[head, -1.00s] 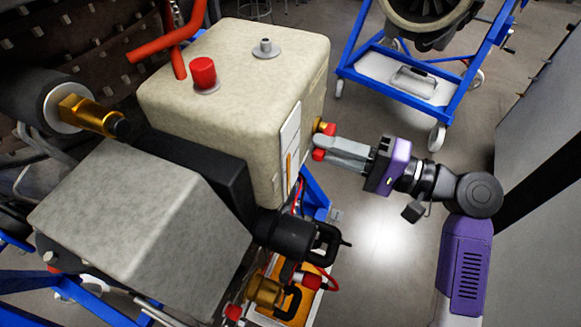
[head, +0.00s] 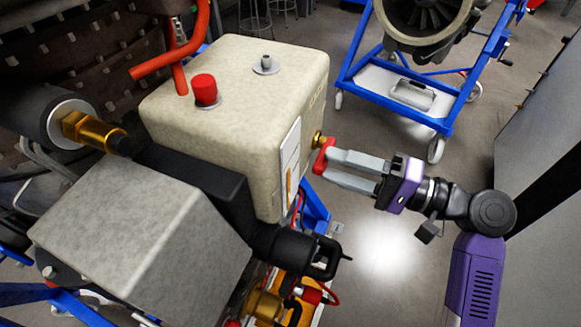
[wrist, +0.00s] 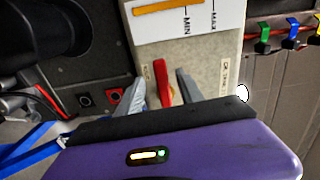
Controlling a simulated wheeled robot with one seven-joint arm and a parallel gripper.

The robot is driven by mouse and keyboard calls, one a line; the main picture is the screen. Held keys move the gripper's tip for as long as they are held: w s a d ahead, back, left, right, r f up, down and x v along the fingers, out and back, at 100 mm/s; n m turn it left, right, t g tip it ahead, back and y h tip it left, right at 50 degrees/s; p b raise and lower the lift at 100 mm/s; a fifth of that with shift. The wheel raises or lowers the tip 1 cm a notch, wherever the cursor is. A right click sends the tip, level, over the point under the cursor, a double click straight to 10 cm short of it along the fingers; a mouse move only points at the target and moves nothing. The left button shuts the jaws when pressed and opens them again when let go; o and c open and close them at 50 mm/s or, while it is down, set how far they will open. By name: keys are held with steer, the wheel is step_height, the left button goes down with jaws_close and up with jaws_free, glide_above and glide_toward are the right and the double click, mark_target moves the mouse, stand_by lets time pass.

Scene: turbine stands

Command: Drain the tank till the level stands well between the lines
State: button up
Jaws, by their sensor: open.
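The cream tank (head: 230,75) stands left of my gripper, with a red cap (head: 205,90) on top. Its white gauge plate (head: 290,155) shows MIN and MAX marks in the wrist view (wrist: 200,22). The orange level column (wrist: 168,9) there ends past MIN and short of MAX, seemingly nearer MAX. A red valve handle (head: 324,154) sits by a brass fitting (head: 317,138) on the tank's side. My gripper (head: 328,167) is open, its fingers apart at the handle. In the wrist view the handle (wrist: 162,80) lies between the fingers; contact cannot be told.
A grey box (head: 125,220) and black fittings (head: 290,250) crowd the tank's near side. A blue wheeled stand (head: 400,90) with an engine is behind. Clear floor (head: 385,255) lies below my arm. A grey wall (head: 545,150) stands at the right.

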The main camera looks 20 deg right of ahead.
steer(key=p+v, duration=0.1)
steer(key=v, duration=0.7)
stand_by(0.5)
stand_by(0.4)
